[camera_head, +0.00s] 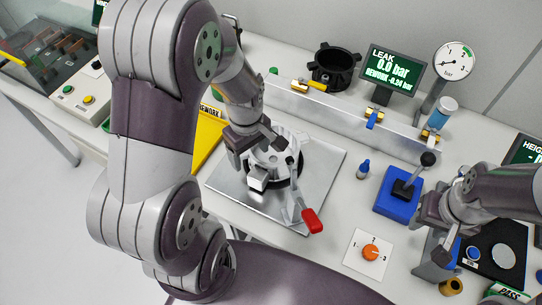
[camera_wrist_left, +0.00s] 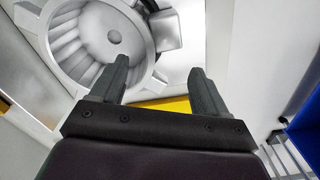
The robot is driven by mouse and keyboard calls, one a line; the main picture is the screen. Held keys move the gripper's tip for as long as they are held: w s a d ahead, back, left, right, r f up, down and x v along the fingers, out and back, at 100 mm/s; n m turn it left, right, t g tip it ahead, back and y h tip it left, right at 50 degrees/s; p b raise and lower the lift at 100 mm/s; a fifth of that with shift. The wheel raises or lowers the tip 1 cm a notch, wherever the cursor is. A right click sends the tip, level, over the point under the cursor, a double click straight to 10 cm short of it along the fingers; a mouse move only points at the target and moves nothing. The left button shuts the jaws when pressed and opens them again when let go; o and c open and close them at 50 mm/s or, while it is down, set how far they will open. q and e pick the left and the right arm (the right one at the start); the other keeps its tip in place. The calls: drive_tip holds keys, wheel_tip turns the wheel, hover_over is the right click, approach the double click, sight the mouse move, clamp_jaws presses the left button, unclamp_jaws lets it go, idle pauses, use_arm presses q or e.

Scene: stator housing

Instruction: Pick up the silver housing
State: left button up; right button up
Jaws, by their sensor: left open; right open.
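The silver housing (camera_head: 268,158) is a round, ribbed metal part on a flat metal plate (camera_head: 325,165), with a dark ring showing under it. It also shows in the left wrist view (camera_wrist_left: 92,35) as a ribbed bowl with a round hub and a block on its side. My left gripper (camera_head: 256,147) is open over the housing and hides part of it in the head view. My right gripper (camera_head: 438,240) is open at the right, away from the housing.
A red-handled clamp (camera_head: 312,220) stands at the plate's front. A yellow tray (camera_head: 205,140) lies left of it. A black ring fixture (camera_head: 334,65) stands behind.

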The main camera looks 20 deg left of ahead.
sight(250, 163)
use_arm(q)
drive_tip(key=f, duration=0.4)
drive_tip(key=shift+s, duration=0.4)
drive_tip(key=shift+w+f, duration=0.2)
drive_tip(key=shift+s+r, duration=0.1)
drive_tip(key=shift+s, duration=0.05)
drive_tip(key=c, duration=1.2)
clamp_jaws()
